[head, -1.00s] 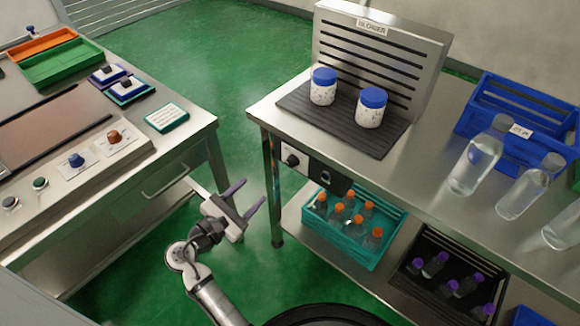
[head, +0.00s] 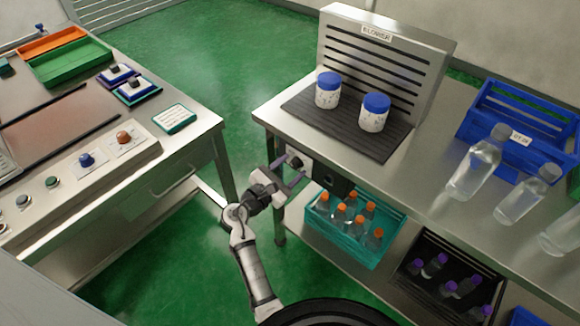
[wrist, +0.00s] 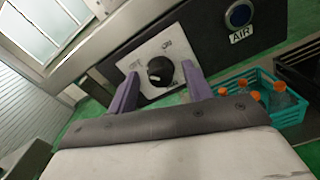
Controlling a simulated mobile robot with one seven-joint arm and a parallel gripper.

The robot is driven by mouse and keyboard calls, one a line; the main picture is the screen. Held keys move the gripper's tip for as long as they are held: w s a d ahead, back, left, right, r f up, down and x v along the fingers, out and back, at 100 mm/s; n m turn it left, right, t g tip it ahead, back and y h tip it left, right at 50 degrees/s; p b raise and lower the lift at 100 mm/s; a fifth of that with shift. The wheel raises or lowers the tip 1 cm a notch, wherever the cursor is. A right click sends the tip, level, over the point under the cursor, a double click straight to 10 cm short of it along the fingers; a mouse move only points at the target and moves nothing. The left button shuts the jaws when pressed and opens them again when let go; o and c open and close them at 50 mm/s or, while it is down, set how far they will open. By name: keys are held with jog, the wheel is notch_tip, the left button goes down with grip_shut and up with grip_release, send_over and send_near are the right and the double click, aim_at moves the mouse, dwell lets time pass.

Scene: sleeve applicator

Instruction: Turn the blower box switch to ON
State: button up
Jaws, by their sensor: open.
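The blower switch is a black round knob (wrist: 160,71) on a pale plate (wrist: 150,52) under the front edge of the table. In the wrist view the plate has printed marks beside the knob, blurred, one perhaps reading ON. The knob carries a light mark on its face. In the head view the knob (head: 296,162) shows between my fingers. My gripper (wrist: 161,88) is open, with its two purple fingers on either side of the knob. I cannot tell whether they touch it. The grey blower box (head: 385,60) stands on the table, labelled BLOWER.
A black panel with a blue AIR button (wrist: 238,14) is right of the switch plate. A teal crate (head: 370,256) of orange-capped bottles sits on the lower shelf. Two blue-lidded jars (head: 328,92) stand on the dark mat. Another bench (head: 190,140) is at left.

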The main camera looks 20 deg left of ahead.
jog(key=c, duration=1)
jog(key=shift+o, duration=0.2)
jog(key=m+b, duration=0.2)
jog(key=m, duration=0.1)
jog(key=m+b, duration=0.1)
jog(key=shift+d+f+m, duration=0.1)
jog(key=shift+f+m, duration=0.15)
jog(key=shift+m, duration=0.15)
jog(key=m+b, duration=0.4)
jog(key=shift+f+m, duration=0.1)
jog(key=shift+m, duration=0.2)
jog(key=m+b, duration=0.4)
jog(key=shift+f, duration=0.1)
jog(key=shift+m+b, duration=1.95)
jog(key=shift+m, duration=0.35)
jog(key=shift+r, duration=0.2)
